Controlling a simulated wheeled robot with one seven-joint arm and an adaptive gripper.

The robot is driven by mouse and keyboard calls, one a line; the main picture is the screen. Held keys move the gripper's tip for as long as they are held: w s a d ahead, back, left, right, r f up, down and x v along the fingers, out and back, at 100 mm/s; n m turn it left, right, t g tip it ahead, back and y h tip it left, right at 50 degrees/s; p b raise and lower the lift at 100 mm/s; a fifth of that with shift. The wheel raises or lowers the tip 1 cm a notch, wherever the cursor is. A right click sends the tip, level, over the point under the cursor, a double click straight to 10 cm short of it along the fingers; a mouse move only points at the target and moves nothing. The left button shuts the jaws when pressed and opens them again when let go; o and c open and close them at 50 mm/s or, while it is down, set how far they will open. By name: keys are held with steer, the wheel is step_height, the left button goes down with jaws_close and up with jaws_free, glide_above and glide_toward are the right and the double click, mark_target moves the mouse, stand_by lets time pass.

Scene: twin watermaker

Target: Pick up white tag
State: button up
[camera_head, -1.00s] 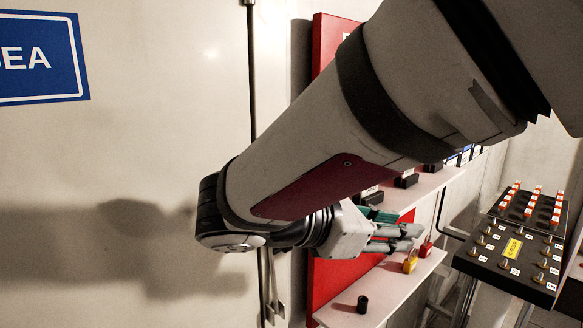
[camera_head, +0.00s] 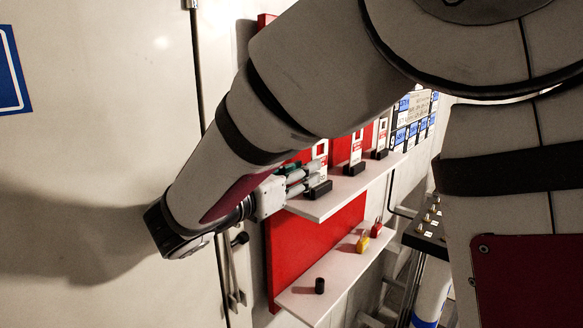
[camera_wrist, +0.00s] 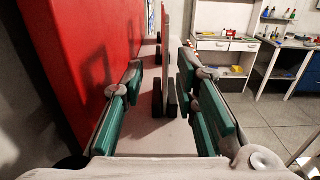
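Three white tags with red print stand upright in black holders on the upper shelf: the nearest tag (camera_head: 320,150), a middle tag (camera_head: 356,148) and a far tag (camera_head: 382,132). My gripper (camera_head: 304,178) is at the near end of that shelf, close to the nearest holder (camera_head: 320,190). In the wrist view my gripper (camera_wrist: 162,98) is open, with green-padded fingers spread wide. Black holder blocks (camera_wrist: 158,98) show between the fingers, apart from both pads. A thin upright tag shows edge-on beyond them. Whether the fingers overlap the nearest tag in depth is unclear.
A red board (camera_head: 325,235) backs the shelves, close to my left finger in the wrist view. The lower shelf (camera_head: 300,300) holds a black cylinder (camera_head: 320,286), a yellow padlock (camera_head: 362,243) and a red padlock (camera_head: 376,230). Open floor (camera_wrist: 265,125) lies right of the shelf.

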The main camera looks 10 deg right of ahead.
mark_target(324, 156)
steer(key=shift+s+r+p+x, duration=0.1)
steer(key=shift+p+x, duration=0.25)
steer(key=shift+x, duration=1)
steer(key=shift+s+r+p+x, duration=0.15)
steer(key=shift+p+x, duration=0.2)
steer(key=shift+x, duration=1)
steer(key=shift+d, duration=0.1)
jaws_close()
